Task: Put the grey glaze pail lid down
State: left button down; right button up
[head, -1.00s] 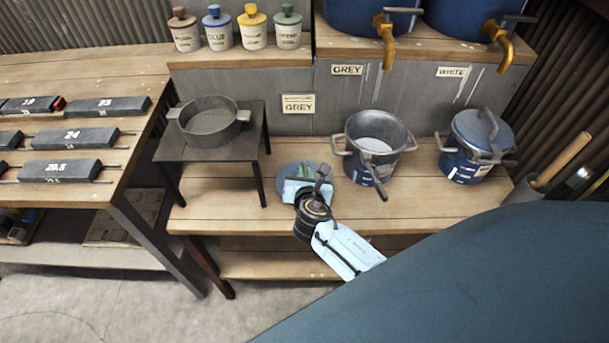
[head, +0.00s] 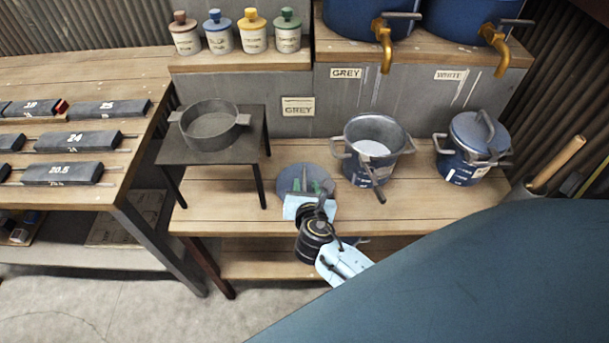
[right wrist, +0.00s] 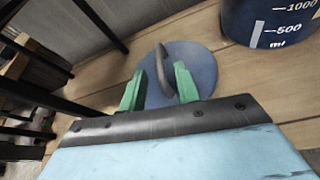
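The grey glaze pail lid (head: 291,178) is a round blue-grey disc lying on the lower wooden bench, left of the open grey pail (head: 357,172). Its upright loop handle (right wrist: 162,72) shows in the right wrist view, where the lid (right wrist: 203,66) lies on the planks. My right gripper (head: 309,186) is at the lid's front edge. Its green fingers (right wrist: 159,88) are apart, with the handle just ahead of and between them, and a gap shows beside each finger. The fingers hide part of the lid. My left gripper is not in view.
A dark stand (head: 233,157) with a grey bowl (head: 211,130) is left of the lid. A lidded blue pail (head: 466,168) stands to the right, below the WHITE label. Brass taps hang above. Bare bench lies left and front of the lid.

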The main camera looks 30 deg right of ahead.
jog(key=v, duration=0.6)
jog(key=shift+s+a+r+p, duration=0.15)
jog(key=shift+s+p, duration=0.05)
jog(key=shift+p, duration=0.2)
